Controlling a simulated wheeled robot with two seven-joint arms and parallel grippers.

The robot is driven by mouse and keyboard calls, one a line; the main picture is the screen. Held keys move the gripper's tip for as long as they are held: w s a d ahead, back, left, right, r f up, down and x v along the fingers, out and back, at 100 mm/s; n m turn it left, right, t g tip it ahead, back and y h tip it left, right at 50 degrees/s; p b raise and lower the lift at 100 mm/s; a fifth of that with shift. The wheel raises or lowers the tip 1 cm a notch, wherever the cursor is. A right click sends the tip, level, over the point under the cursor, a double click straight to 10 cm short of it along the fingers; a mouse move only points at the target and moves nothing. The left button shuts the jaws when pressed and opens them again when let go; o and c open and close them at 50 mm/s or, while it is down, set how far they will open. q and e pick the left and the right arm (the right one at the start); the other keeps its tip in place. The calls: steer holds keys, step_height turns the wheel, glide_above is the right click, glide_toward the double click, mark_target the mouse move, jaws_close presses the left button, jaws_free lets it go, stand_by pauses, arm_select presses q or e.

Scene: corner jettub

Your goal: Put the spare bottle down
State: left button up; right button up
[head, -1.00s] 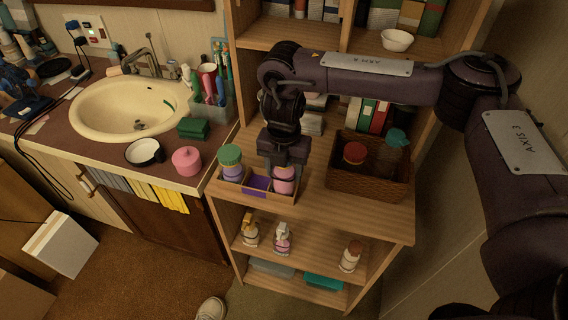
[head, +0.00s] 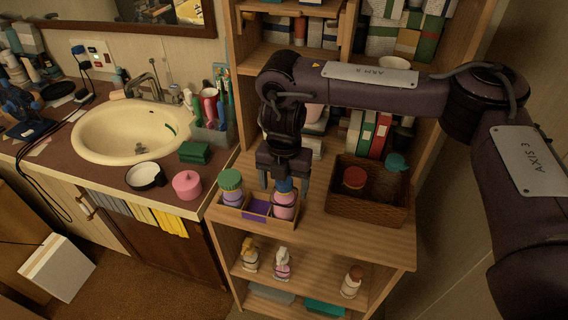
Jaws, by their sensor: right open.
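A shallow wooden tray (head: 232,216) with compartments sits on the shelf unit's wooden top. A pink bottle (head: 284,207) with a blue cap stands upright in its right compartment. A purple bottle (head: 232,194) with a green lid stands in the left compartment. The middle compartment shows a purple floor (head: 257,208) and no bottle. My right gripper (head: 284,187) points down over the pink bottle. Its fingers are open, one on each side of the blue cap; whether they touch it I cannot tell. My left gripper is not in view.
A wicker basket (head: 367,213) with a red-lidded jar (head: 354,179) and a teal-topped bottle (head: 396,163) stands right of the tray. Spray bottles (head: 282,264) stand on the shelf below. The sink counter is at left. The wooden top in front of the basket is clear.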

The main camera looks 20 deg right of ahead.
step_height(320, 180, up, 8)
steer(key=shift+r+p, duration=0.25)
steer(key=shift+p, duration=0.1)
stand_by(0.4)
